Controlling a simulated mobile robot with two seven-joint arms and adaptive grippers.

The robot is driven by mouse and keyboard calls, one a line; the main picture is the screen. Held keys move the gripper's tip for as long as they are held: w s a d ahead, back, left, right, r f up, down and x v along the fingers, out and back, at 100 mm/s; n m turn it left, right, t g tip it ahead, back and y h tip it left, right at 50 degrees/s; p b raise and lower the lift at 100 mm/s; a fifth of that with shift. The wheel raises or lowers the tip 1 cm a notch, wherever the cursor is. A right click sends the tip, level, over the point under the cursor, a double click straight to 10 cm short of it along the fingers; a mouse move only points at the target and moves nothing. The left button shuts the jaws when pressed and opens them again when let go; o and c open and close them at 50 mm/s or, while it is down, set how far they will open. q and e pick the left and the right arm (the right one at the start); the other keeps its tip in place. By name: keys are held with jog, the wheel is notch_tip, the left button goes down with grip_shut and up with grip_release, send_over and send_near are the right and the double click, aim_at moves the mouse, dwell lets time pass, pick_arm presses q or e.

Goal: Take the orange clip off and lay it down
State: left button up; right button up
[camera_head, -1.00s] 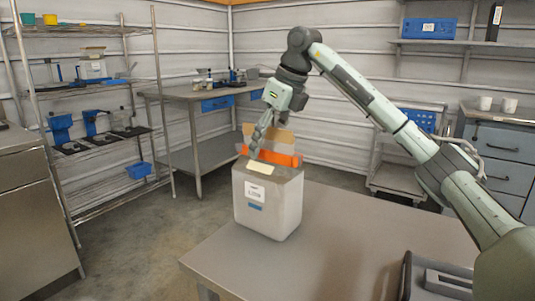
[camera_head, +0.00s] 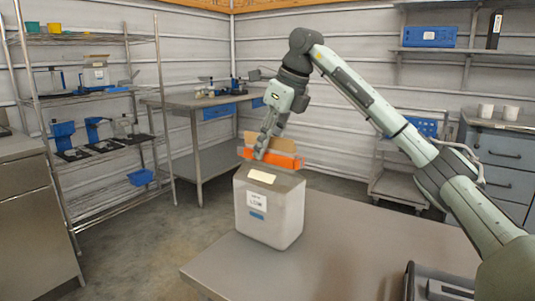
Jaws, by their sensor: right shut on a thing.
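The orange clip (camera_head: 285,160) is a long bar lying across the front of a brown upright flap (camera_head: 270,143) at the top of a pale grey container (camera_head: 270,215). The container stands on the near table and has a white label and a blue label on its front. My right gripper (camera_head: 260,154) reaches down from above with its fingers shut on the orange clip, left of its middle. The fingers hide part of the clip. The clip is still at the flap. My left gripper is out of view.
The grey table (camera_head: 330,245) has free room right of the container. A dark tray-like object (camera_head: 435,282) sits at its near right edge. A wire shelf (camera_head: 95,95) stands left, a workbench (camera_head: 190,97) behind, and a cart (camera_head: 400,185) and drawers (camera_head: 500,150) at right.

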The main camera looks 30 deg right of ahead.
notch_tip(320, 180, up, 8)
jog(key=shift+r+p, duration=0.2)
jog(key=shift+p, duration=0.2)
jog(key=shift+r+p, duration=1)
jog(key=shift+r, duration=0.25)
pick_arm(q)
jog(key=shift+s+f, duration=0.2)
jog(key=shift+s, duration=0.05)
pick_arm(e)
notch_tip(320, 180, up, 5)
jog(key=shift+f, duration=0.15)
